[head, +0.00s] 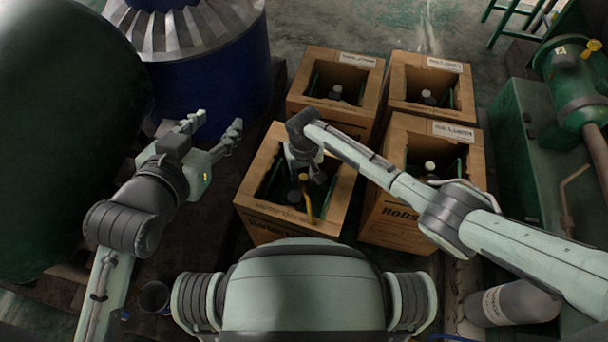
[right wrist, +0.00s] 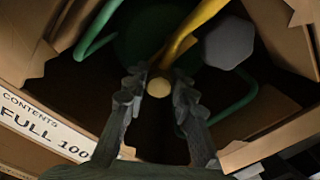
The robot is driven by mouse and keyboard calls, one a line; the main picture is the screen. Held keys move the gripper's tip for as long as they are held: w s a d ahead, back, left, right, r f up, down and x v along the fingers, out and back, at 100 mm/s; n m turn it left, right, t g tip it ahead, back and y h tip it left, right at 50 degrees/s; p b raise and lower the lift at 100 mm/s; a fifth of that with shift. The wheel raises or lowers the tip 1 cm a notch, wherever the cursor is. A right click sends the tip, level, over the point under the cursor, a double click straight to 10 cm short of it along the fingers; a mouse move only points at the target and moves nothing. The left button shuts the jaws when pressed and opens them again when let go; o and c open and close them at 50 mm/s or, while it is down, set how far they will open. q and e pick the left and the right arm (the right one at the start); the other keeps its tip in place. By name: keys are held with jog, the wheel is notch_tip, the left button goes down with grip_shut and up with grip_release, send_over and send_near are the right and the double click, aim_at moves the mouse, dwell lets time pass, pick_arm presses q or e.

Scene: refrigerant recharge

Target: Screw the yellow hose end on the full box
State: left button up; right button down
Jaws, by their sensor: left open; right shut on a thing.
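An open cardboard box (head: 277,226) stands at the front left of the group, with a dark bottle top inside. A label (right wrist: 45,125) reading "FULL 100" shows beside the opening in the right wrist view. The yellow hose (head: 307,201) hangs into this box; it also shows in the right wrist view (right wrist: 190,32). My right gripper (right wrist: 159,88) is shut on the yellow hose end (right wrist: 159,87), whose pale round face shows between the fingers. A grey hexagonal knob (right wrist: 228,42) is close beside the hose, apart from the fingers. My left gripper (head: 216,123) is open and empty, left of the box.
Three other open boxes with bottles stand behind and right: back left (head: 340,112), back right (head: 400,75) and front right (head: 398,222). A blue drum (head: 215,80) is behind my left gripper. A grey cylinder (head: 515,302) lies at the lower right. Box walls closely surround my right gripper.

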jog(key=shift+m+p, duration=0.3)
jog(key=shift+m, duration=0.4)
jog(key=shift+d+f+m, duration=0.1)
jog(key=shift+m, duration=0.3)
jog(key=shift+m+p, duration=0.6)
jog(key=shift+m, duration=0.2)
jog(key=c, duration=1.2)
grip_release()
